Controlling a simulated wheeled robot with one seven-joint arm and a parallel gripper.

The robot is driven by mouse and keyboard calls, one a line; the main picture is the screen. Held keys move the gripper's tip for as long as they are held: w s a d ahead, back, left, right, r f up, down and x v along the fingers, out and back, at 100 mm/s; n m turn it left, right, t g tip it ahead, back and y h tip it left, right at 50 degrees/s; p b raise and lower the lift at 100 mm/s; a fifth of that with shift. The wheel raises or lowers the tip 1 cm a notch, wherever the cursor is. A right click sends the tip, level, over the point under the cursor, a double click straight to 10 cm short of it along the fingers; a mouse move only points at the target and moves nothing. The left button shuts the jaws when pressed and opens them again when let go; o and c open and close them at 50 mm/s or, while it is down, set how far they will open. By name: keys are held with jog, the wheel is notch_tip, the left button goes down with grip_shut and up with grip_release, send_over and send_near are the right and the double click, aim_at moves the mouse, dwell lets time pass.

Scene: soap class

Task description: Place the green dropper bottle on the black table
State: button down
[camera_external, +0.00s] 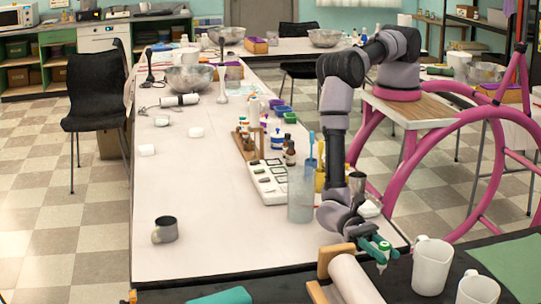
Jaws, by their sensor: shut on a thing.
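My gripper (378,251) points down near the front right corner of the white table. It is shut on the green dropper bottle (383,247), which shows as a small green and white shape between the teal fingertips. The fingers hide much of the bottle. The black table (400,281) runs along the bottom right, and the gripper appears above its edge. I cannot tell the exact height of the bottle over it.
White mugs (431,266) stand on the black table right of the gripper. A paper roll on a wooden holder (350,278) is to the left. A clear cylinder (300,195) stands behind on the white table (215,235). A dark strip lies free between roll and mugs.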

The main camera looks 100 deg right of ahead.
jog(key=shift+f, duration=0.6)
jog(key=shift+f, duration=0.15)
jog(key=c, duration=0.6)
grip_release()
jog(key=shift+o, duration=0.2)
jog(key=shift+r, duration=0.2)
jog(key=d, duration=0.2)
jog(key=shift+w+d, duration=0.35)
jog(key=shift+w, duration=0.05)
notch_tip(320, 180, up, 7)
jog(key=shift+d, duration=0.15)
